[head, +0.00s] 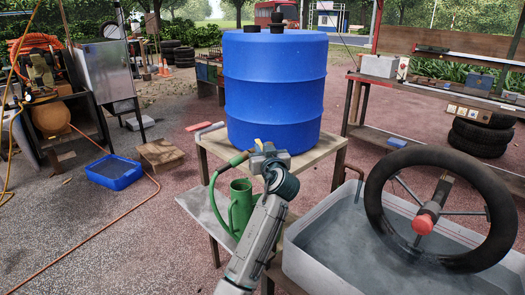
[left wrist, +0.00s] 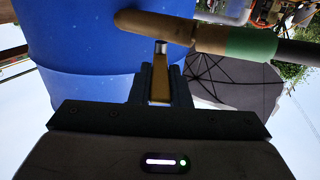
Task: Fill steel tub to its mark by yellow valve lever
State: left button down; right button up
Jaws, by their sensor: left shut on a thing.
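The yellow valve lever (head: 257,142) is at the tap low on the blue barrel's front. My left gripper (head: 266,156) is shut on it. In the left wrist view the lever (left wrist: 161,88) stands between the fingers, below a brass-coloured spout (left wrist: 155,25) with a green hose end (left wrist: 250,42). A wide grey tub (head: 300,262), apparently the steel tub, holds water at the lower right. I cannot make out a mark on it. My right gripper is not in view.
The blue barrel (head: 275,85) stands on a wooden stand (head: 328,148). A green jug (head: 241,207) is below the tap. A large black tyre (head: 385,215) stands over the tub.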

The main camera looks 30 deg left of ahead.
pick_arm(q)
jog(key=c, duration=1.4)
grip_release()
jog(key=shift+o, duration=0.2)
jog(key=shift+s+d, duration=0.1)
jog(key=shift+d, duration=0.05)
jog(key=b+v, duration=0.1)
jog(key=v, duration=0.9)
jog(key=shift+s, duration=0.15)
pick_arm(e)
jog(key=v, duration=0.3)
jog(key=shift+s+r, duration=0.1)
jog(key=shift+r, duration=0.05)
pick_arm(q)
jog(key=shift+d, duration=0.1)
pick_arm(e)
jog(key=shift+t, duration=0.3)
